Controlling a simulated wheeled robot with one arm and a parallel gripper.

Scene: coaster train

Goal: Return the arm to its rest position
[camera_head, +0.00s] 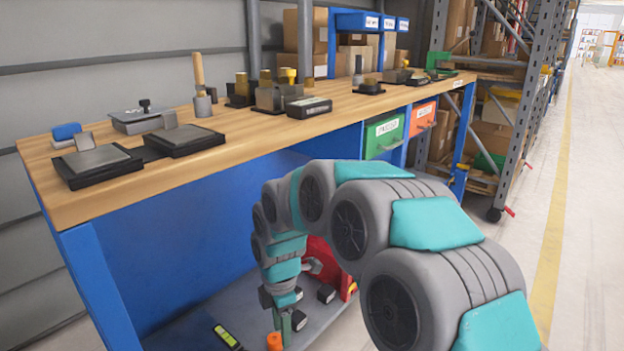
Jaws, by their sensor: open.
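My arm (432,226), grey with teal bands, rises from the lower right, arches in front of the workbench and bends down toward its lower shelf. My gripper (284,318) is at the far end of the arm, low over the shelf. It is small and partly hidden in the picture, and I see nothing held in its open jaws. An orange round thing (274,341) is just below it; I cannot tell if they touch.
The wooden workbench top (225,125) holds several black fixtures and tools. The lower shelf (190,325) carries a red box (325,262), small dark blocks and a yellow-green device (227,336). Storage racks (520,90) stand at right; the aisle floor (590,200) is clear.

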